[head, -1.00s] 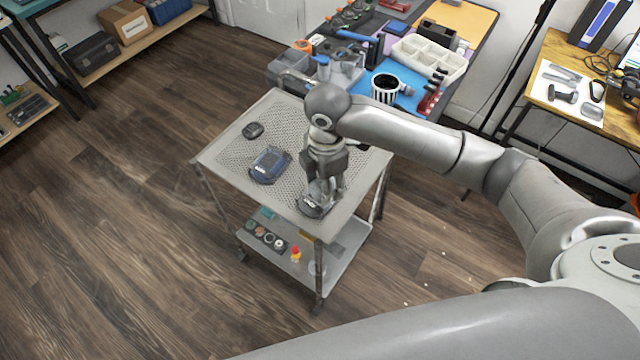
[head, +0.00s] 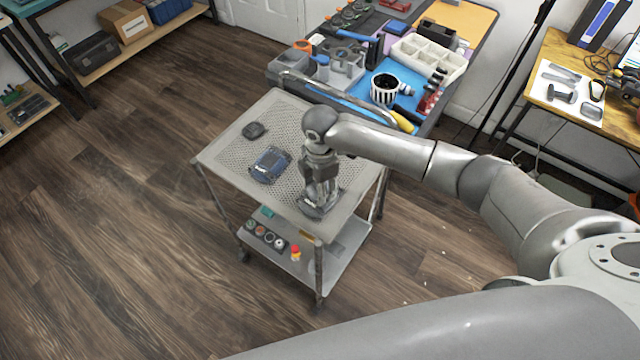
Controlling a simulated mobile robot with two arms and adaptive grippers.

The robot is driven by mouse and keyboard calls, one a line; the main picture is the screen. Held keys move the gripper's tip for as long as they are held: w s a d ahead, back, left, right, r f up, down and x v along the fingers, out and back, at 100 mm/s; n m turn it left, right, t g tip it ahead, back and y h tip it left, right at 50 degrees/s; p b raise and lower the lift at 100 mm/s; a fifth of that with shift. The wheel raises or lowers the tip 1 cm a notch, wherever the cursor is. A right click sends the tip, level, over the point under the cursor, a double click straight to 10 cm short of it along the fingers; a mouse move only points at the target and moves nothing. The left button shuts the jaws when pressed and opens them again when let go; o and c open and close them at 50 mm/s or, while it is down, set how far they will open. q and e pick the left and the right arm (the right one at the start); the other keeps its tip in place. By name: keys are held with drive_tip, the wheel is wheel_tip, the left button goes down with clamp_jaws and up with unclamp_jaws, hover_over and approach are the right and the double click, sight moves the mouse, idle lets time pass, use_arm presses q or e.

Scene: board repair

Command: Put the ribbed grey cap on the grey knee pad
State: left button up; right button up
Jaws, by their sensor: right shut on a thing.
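The grey knee pad (head: 311,210) lies on the perforated top of a grey cart (head: 222,158), near its front right corner. My right gripper (head: 320,203) points straight down over the pad, its fingers close together. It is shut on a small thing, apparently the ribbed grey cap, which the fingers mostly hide. I cannot tell whether the cap touches the pad. My left gripper is not in view.
A blue pad (head: 270,163) and a small dark grey object (head: 253,130) lie on the cart top to the left. A crowded workbench with a striped mug (head: 384,89) stands behind. The cart's lower shelf (head: 337,262) holds small parts.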

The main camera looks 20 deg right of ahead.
drive_tip(key=o, duration=0.9)
drive_tip(key=shift+f, duration=0.15)
drive_tip(key=shift+c, duration=0.2)
wheel_tip(320, 180, up, 12)
drive_tip(key=shift+r+b, duration=0.2)
drive_tip(key=shift+b, duration=0.1)
drive_tip(key=shift+s, duration=0.1)
